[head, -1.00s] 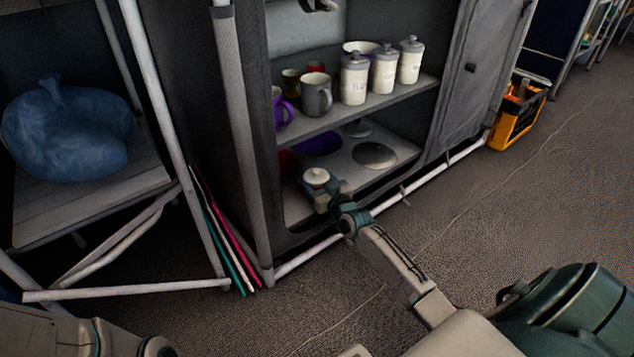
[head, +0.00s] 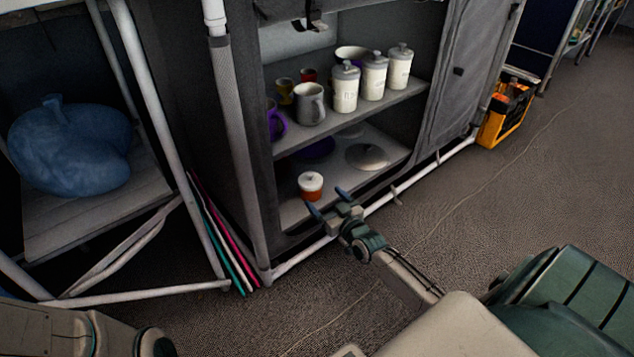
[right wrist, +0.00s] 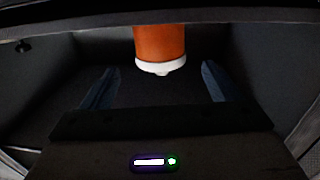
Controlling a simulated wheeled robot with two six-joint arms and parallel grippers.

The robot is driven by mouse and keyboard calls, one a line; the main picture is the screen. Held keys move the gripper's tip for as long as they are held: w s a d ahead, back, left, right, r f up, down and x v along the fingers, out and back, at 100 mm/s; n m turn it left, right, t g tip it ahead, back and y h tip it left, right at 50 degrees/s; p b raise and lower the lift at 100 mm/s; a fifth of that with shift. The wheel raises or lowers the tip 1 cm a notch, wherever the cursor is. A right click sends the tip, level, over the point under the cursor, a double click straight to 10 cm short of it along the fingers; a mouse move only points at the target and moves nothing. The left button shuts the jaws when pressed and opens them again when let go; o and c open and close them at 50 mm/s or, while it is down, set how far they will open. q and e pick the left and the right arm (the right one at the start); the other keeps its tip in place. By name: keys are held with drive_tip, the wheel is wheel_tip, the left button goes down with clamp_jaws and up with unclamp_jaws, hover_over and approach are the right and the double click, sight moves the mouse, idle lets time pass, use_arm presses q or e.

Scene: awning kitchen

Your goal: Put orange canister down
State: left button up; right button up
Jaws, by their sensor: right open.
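The orange canister (head: 311,187) with a white lid stands upright on the lower shelf (head: 296,212) of the grey cabinet, near its front left. In the right wrist view the orange canister (right wrist: 160,45) shows beyond and between the two blue fingers, apart from them. My right gripper (head: 327,203) is open and empty at the front edge of the lower shelf, just in front of the canister. It also shows open in the right wrist view (right wrist: 160,88). My left gripper is not in view; only part of my left arm shows at the bottom left.
A grey lid (head: 367,156) lies on the lower shelf to the right, and a purple dish (head: 316,149) behind. White canisters (head: 373,77) and mugs (head: 310,104) fill the upper shelf above. The cabinet's front rail (head: 430,162) runs before the shelf.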

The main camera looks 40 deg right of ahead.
drive_tip(key=s+p, duration=0.1)
drive_tip(key=s, duration=0.2)
drive_tip(key=shift+s, duration=0.3)
